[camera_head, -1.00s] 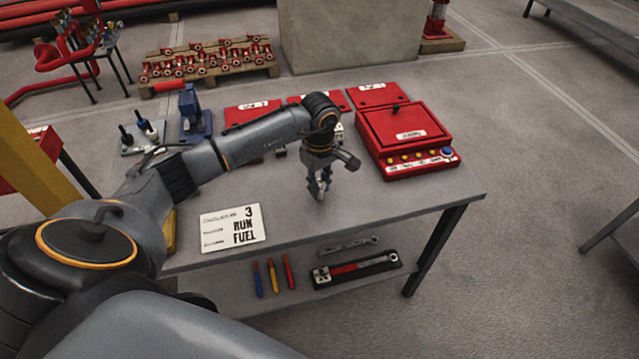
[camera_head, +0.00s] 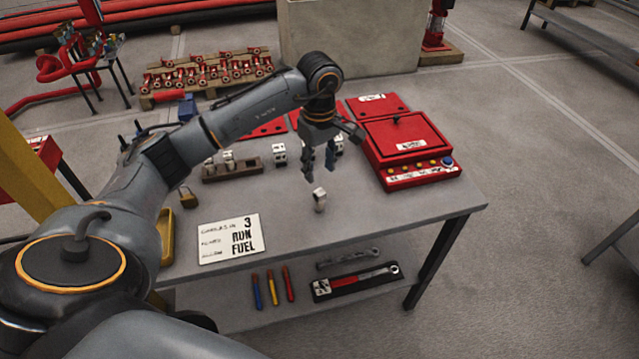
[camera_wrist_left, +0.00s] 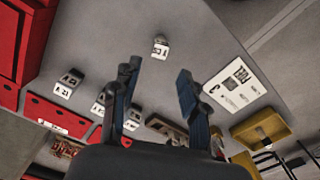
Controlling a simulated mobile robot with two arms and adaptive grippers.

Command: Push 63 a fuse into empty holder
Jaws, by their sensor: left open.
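A small white block with a dark top (camera_head: 319,199), likely a fuse, stands alone on the grey table. It also shows in the left wrist view (camera_wrist_left: 159,48) with a label too small to read surely. My left gripper (camera_head: 318,173) hangs just above it, fingers apart and empty; it is open in the left wrist view too (camera_wrist_left: 159,70). Whether the strip has an empty place is unclear. My right gripper is not in view.
A red box (camera_head: 410,145) with buttons stands at the table's right. A white sign (camera_head: 231,238) lies at the front left, near a padlock (camera_head: 188,198) and a yellow tray (camera_head: 167,235). The front right of the table (camera_head: 400,208) is clear.

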